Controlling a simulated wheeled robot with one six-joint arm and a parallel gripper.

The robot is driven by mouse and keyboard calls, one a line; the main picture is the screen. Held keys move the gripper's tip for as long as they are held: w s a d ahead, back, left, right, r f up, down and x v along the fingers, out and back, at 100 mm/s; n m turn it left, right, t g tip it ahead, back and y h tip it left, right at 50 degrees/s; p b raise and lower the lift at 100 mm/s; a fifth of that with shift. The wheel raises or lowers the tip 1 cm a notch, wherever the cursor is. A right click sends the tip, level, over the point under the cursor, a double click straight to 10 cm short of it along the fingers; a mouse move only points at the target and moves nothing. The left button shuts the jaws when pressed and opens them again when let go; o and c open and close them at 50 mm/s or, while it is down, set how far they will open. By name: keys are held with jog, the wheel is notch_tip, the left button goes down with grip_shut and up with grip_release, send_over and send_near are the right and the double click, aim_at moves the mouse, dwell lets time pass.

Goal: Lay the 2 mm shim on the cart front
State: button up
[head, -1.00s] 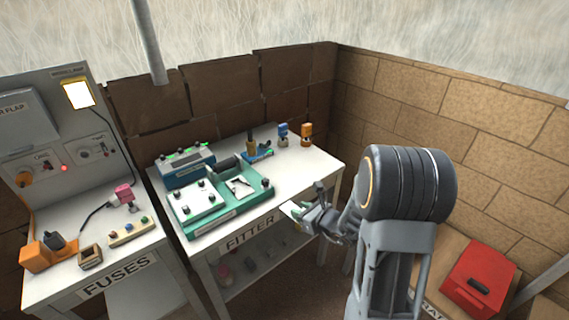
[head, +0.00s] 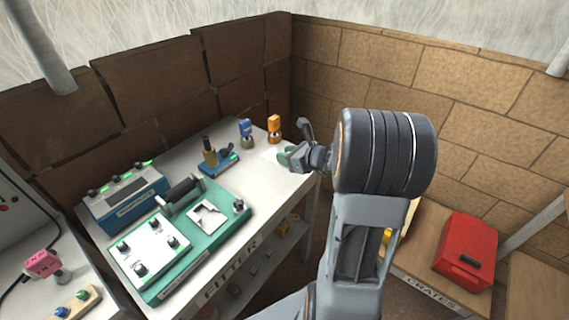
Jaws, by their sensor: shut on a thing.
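My gripper (head: 290,157) is over the right back end of the bench marked FITTER (head: 232,270). It is shut on a thin pale plate (head: 270,153) with a green part, which I take to be the shim; its thickness cannot be read. I cannot tell whether the plate touches the bench top. The fingers are small and partly hidden by my wrist. A teal fixture (head: 228,222) with white plates and black knobs stands on the bench, left of my gripper. I cannot make out for sure which part is the cart front.
A blue box with green lights (head: 125,200) stands at the bench's left back. A small blue stand (head: 218,163), a blue plug (head: 246,130) and an orange plug (head: 274,126) stand near my gripper. A red box (head: 466,250) sits on the crates surface at right.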

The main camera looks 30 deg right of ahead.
jog(key=w+d+f, duration=0.1)
jog(key=w+f, duration=0.1)
jog(key=w+d+f, duration=0.1)
jog(key=f, duration=0.1)
jog(key=w+d+f, duration=0.1)
jog(key=w+f, duration=0.1)
jog(key=shift+w+f, duration=0.1)
jog(key=shift+w, duration=0.25)
jog(key=shift+w+d+f, duration=0.1)
jog(key=shift+w+f, duration=0.1)
jog(key=shift+f, duration=1.6)
jog(key=shift+f, duration=0.15)
jog(key=shift+f, duration=0.15)
jog(key=o, duration=1)
jog(key=shift+o, duration=0.2)
